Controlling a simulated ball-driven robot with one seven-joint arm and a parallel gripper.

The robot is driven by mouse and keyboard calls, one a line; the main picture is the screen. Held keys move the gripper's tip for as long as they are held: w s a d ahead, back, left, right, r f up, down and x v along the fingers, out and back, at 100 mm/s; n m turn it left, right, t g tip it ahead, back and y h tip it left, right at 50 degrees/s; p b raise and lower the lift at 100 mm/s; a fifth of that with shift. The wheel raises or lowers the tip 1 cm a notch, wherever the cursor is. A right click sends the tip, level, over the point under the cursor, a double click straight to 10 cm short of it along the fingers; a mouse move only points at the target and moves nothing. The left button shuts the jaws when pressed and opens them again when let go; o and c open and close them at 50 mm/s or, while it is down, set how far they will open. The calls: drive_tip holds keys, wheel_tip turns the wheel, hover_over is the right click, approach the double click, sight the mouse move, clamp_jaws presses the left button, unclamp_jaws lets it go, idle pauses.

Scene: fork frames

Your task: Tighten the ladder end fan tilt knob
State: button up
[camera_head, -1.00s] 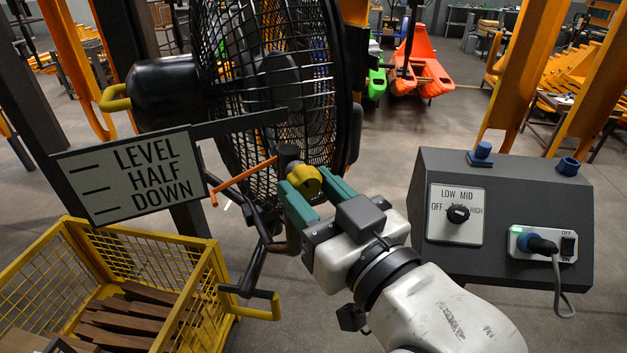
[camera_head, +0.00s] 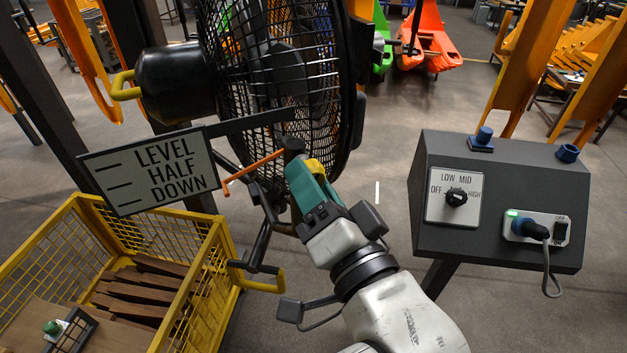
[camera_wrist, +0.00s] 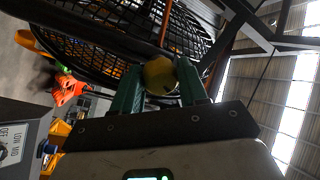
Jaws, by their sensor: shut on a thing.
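The yellow tilt knob (camera_head: 316,166) sits at the fan's dark pivot, beside the orange pointer rod (camera_head: 252,168). My gripper (camera_head: 308,174) has green fingers shut on the knob, and the near finger partly hides it in the head view. In the wrist view the knob (camera_wrist: 159,75) sits between my two green fingertips, which touch its sides. The black caged fan (camera_head: 280,80) stands behind the knob. A sign (camera_head: 150,170) reading LEVEL, HALF, DOWN hangs left of it; the orange rod's tip is near the DOWN line.
A grey control box (camera_head: 500,240) with a speed dial (camera_head: 456,197) and a plugged-in cable (camera_head: 549,272) stands at the right. A yellow mesh crate (camera_head: 215,290) with brown slats is at lower left. A crank with a yellow handle (camera_head: 255,284) hangs below the fan.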

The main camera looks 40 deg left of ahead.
drive_tip(key=shift+f+m, duration=0.1)
drive_tip(key=shift+m, duration=0.9)
drive_tip(key=o, duration=1.1)
drive_tip(key=shift+d, duration=0.1)
drive_tip(key=v, duration=1)
drive_tip(key=shift+s+d, duration=0.25)
drive_tip(key=shift+d, duration=0.1)
